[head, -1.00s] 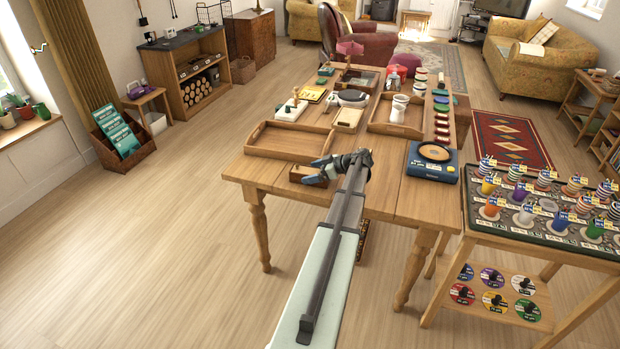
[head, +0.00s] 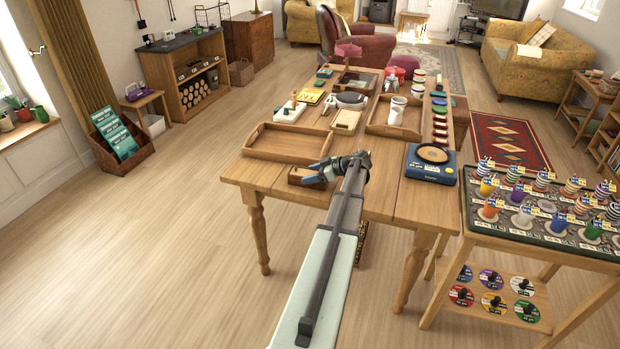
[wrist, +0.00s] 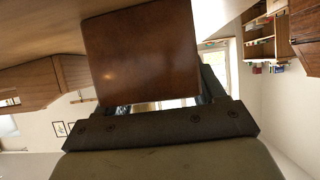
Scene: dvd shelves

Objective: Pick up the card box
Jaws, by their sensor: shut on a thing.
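The card box is a small brown wooden box (head: 306,178) near the front edge of the table, just in front of a wooden tray. In the wrist view the box (wrist: 140,52) fills the upper middle, with a flat brown face toward the camera. My gripper (head: 318,171) reaches it from the right, with its blue-grey fingers shut on the box. In the wrist view the fingers are mostly hidden behind the box. I cannot tell whether the box touches the tabletop.
An empty wooden tray (head: 288,142) lies just behind the box. A blue scale (head: 431,164) stands to the right, with a second tray (head: 394,130) behind. A side table (head: 545,240) with several pegs and cups stands at right. Open floor lies left of the table.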

